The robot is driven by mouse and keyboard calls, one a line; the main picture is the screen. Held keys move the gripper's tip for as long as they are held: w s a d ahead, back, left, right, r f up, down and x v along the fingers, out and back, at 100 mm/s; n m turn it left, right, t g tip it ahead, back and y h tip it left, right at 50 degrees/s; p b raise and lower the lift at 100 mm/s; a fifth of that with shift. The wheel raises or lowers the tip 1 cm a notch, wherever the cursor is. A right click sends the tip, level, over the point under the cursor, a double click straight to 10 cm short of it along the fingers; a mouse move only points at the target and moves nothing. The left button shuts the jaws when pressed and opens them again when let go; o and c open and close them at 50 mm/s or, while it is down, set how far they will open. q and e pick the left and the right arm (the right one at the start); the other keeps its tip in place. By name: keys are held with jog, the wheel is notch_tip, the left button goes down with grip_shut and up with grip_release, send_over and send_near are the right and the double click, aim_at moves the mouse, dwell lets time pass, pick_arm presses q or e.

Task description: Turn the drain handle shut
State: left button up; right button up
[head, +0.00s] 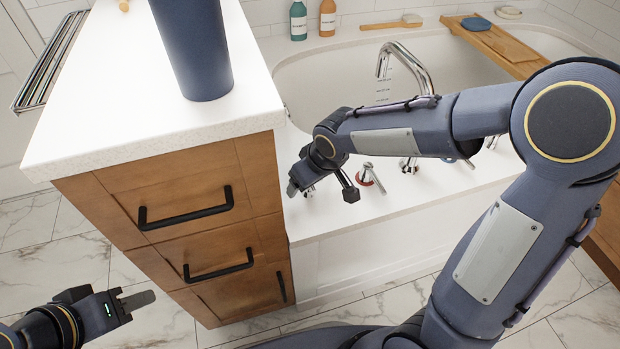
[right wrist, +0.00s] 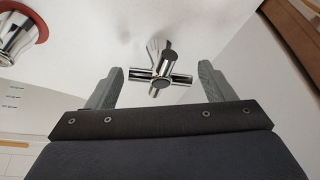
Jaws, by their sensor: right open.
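A chrome cross-shaped handle (right wrist: 168,78) stands on the white tub deck and shows in the right wrist view between my right gripper's fingers. I take it for the drain handle; in the head view it is mostly hidden, with a bit of chrome (head: 309,191) showing. My right gripper (head: 322,189) is open, one finger on each side of the handle, with gaps visible; its open fingers also show in the right wrist view (right wrist: 158,88). My left gripper (head: 138,300) is low at the left, away from the tub, and its finger gap cannot be made out.
A red-ringed chrome handle (head: 366,175) stands close to the right of my right gripper. The curved faucet (head: 405,62) rises behind my right forearm. The wooden drawer cabinet (head: 190,215) stands to the left, with a dark blue vessel (head: 197,50) on its white top.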

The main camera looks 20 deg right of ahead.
jog(key=p+v, duration=0.2)
jog(key=v, duration=0.5)
jog(key=shift+s, duration=0.15)
jog(key=shift+o, duration=0.3)
jog(key=shift+r+p, duration=0.15)
jog(key=shift+p, duration=0.2)
jog(key=r+p, duration=0.1)
jog(key=p, duration=0.2)
jog(key=w+a+g+p, duration=0.1)
jog(key=p, duration=0.3)
jog(key=shift+w+r+g, duration=0.3)
jog(key=shift+w+r, duration=0.05)
jog(key=shift+r, duration=0.05)
jog(key=g+p, duration=0.1)
jog(key=p, duration=0.3)
jog(key=w+f+g+h+p, duration=0.1)
jog(key=p, duration=0.3)
jog(key=shift+w+a+f+n+h+p, duration=0.1)
jog(key=shift+a+f+n+h+p, duration=0.1)
jog(key=shift+f+n+h+p, duration=0.15)
jog(key=shift+f, duration=0.2)
notch_tip(320, 180, down, 8)
jog(key=shift+f+b, duration=0.1)
jog(key=shift+b, duration=0.45)
